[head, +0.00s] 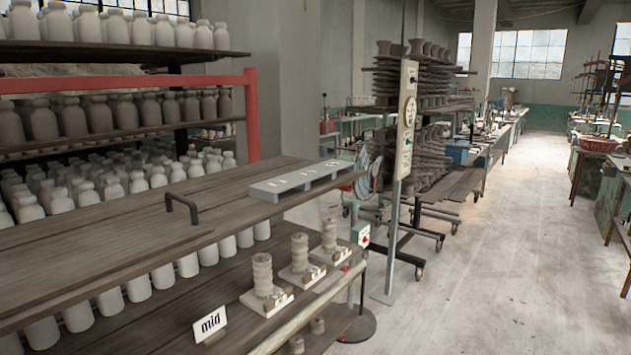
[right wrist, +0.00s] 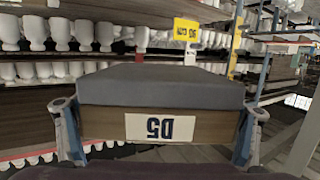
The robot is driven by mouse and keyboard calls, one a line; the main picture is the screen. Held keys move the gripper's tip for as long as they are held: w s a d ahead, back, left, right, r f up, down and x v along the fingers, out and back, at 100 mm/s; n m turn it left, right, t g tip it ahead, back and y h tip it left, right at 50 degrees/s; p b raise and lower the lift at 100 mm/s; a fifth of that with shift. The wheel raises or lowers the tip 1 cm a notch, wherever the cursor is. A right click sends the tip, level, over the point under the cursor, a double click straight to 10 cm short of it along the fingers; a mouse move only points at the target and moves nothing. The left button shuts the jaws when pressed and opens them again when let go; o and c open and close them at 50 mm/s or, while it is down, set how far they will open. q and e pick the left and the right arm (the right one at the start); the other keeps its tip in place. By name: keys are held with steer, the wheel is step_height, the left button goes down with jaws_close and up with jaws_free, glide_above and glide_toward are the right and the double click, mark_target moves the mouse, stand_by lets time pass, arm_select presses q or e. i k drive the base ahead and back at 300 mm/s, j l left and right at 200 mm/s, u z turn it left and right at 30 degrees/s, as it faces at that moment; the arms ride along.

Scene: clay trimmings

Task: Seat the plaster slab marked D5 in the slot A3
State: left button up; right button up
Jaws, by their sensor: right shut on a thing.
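The plaster slab (right wrist: 160,88) is a thick grey block with a brown front face in the right wrist view. Its white label reads D5, upside down in that picture. My right gripper (right wrist: 158,112) is shut on the slab, with one finger at each side of it. Neither gripper nor the slab shows in the head view. I cannot make out a slot marked A3. A long grey rack (head: 302,181) with small pale marks lies on the wooden shelf top (head: 120,235) in the head view; its marks are too small to read.
A black handle (head: 181,207) stands up from the shelf top. Below are several ringed clay stacks on labelled bases and a "mid" sign (head: 210,324). A post (head: 397,190) with signs stands beyond the shelf end. Bottles fill the racks at left. The aisle floor (head: 510,260) at right is clear.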

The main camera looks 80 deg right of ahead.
mark_target(268, 191)
steer(key=k+l+z, duration=0.1)
steer(key=l+z, duration=0.35)
steer(key=l, duration=0.15)
steer(key=l+z, duration=0.45)
steer(key=l, duration=0.15)
